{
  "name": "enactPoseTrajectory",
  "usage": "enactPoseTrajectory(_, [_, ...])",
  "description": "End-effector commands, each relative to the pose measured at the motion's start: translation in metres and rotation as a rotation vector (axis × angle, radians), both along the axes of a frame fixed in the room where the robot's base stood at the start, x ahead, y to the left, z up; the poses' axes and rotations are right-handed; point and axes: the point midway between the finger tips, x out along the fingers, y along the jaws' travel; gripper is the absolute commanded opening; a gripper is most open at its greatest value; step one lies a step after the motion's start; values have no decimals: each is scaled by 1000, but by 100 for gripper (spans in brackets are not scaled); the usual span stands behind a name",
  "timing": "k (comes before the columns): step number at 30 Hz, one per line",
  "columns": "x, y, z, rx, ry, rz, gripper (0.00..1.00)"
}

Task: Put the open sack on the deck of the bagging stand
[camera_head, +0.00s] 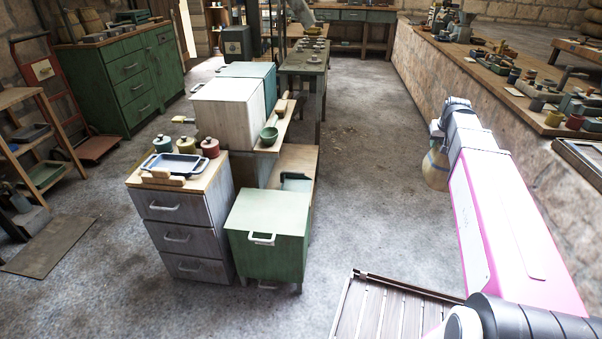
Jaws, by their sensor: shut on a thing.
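A tan, rounded sack (435,168) hangs below the far end of my arm, right of the middle of the picture. My gripper (438,133) is shut on it near its top. The arm partly covers the sack's right side, and its mouth cannot be made out. A slatted, dark-framed surface (384,308) lies at the bottom edge, cut off by the picture; it may be the deck of the bagging stand, but I cannot tell. The sack is apart from it, farther off.
A green cabinet (268,225) and a grey drawer unit (178,228) stand left of the slatted surface. A cluttered long bench (455,62) on a stone wall runs along the right. The floor (360,160) between them is clear.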

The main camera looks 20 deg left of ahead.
Motion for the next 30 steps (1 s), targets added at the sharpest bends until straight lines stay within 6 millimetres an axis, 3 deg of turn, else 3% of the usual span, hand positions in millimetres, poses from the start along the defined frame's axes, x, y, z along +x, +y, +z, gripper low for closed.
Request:
enactPoseTrajectory(1, [16, 8, -3, -3, -1, 28, 0])
enactPoseTrajectory(11, [94, 80, -28, -6, -2, 260, 0])
enactPoseTrajectory(21, [184, 190, -69, -12, -6, 567, 0])
enactPoseTrajectory(30, [249, 294, -110, -15, -11, 827, 0])
